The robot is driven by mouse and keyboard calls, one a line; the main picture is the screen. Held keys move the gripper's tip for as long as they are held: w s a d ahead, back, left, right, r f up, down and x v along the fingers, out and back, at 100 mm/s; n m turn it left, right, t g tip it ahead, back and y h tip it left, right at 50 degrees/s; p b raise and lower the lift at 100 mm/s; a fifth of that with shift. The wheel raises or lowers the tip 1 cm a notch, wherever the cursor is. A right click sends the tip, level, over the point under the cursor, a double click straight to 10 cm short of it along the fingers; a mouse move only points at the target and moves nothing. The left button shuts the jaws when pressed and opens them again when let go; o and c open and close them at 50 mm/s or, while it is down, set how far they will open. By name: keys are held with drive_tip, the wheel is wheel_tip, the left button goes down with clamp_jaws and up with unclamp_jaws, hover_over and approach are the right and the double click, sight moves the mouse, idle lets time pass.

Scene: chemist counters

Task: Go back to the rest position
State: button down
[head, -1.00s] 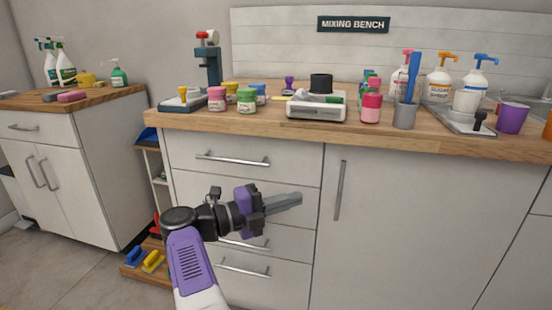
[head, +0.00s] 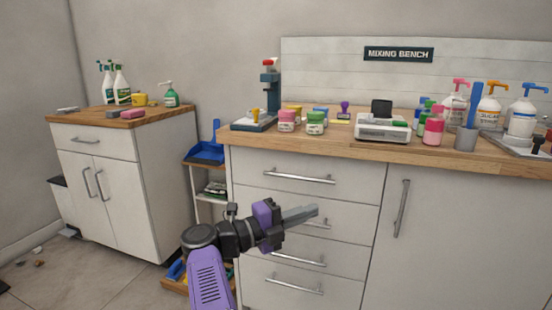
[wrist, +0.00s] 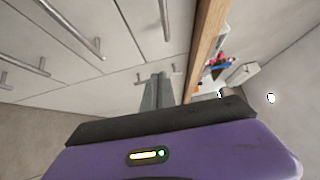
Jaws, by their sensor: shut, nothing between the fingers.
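My gripper (head: 301,214) is in front of the white drawers of the mixing bench, below the level of the wooden worktop (head: 350,147). Its grey fingers point right and are closed together with nothing between them. In the wrist view the closed fingers (wrist: 157,92) show beyond the purple gripper body, with drawer handles around them. The fingers appear apart from the drawer fronts, though the exact gap is hard to tell.
The bench top holds a scale (head: 382,128), pump bottles (head: 522,120) and small jars. A side cabinet (head: 95,165) with spray bottles stands at left. A narrow shelf with a blue dustpan (head: 206,152) stands between them. Floor at lower left is mostly open, with scattered debris (head: 38,263).

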wheel_tip(320, 180, up, 4)
drive_tip(key=w+r+t, duration=0.1)
drive_tip(key=w+t, duration=0.1)
drive_tip(key=s+d+f+n+t, duration=0.1)
drive_tip(key=s+d+n+t, duration=0.2)
drive_tip(key=d+n+t, duration=0.45)
drive_tip(key=s+d+f+n+t+y, duration=0.2)
drive_tip(key=s+f+n+y, duration=0.8)
drive_tip(key=s, duration=0.3)
drive_tip(key=s+d+f+n+t+y, duration=0.1)
drive_tip(key=s+f+n+t+y, duration=0.1)
drive_tip(key=s+f+n+y, duration=0.85)
drive_tip(key=s+d+f+n+g+h, duration=0.1)
drive_tip(key=s+n+g+h, duration=0.15)
drive_tip(key=s, duration=1.25)
drive_tip(key=s+d+n+g+h, duration=0.1)
drive_tip(key=s+g, duration=0.3)
drive_tip(key=s, duration=1.2)
wheel_tip(320, 180, up, 32)
drive_tip(key=p, duration=3.2)
drive_tip(key=shift+d+m+g, duration=0.2)
drive_tip(key=shift+m+g, duration=0.1)
drive_tip(key=shift+m, duration=0.05)
